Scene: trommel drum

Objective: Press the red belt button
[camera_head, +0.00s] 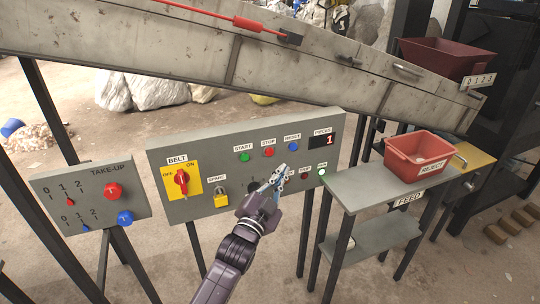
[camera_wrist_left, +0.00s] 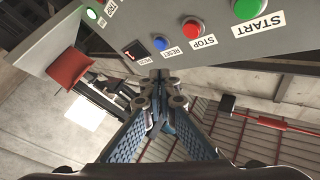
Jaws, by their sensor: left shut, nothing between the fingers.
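The grey control panel (camera_head: 215,150) carries a yellow plate (camera_head: 195,183) labelled BELT, OFF and ON, with a red rotary knob (camera_head: 181,179). To its right are a green START button (camera_head: 244,157), a red STOP button (camera_head: 268,152) and a blue RESET button (camera_head: 293,147). My left gripper (camera_head: 279,175) is shut and empty, in front of the panel's lower right half, below STOP and RESET in the head view, hiding part of the lower row. In the left wrist view, the fingertips (camera_wrist_left: 163,76) are close together below the red STOP button (camera_wrist_left: 193,28). Contact with the panel cannot be told.
A TAKE-UP panel (camera_head: 90,206) with red and blue knobs stands left. A red REJECT bin (camera_head: 418,156) sits on a grey stand at right. A conveyor frame (camera_head: 200,50) slopes above the panel.

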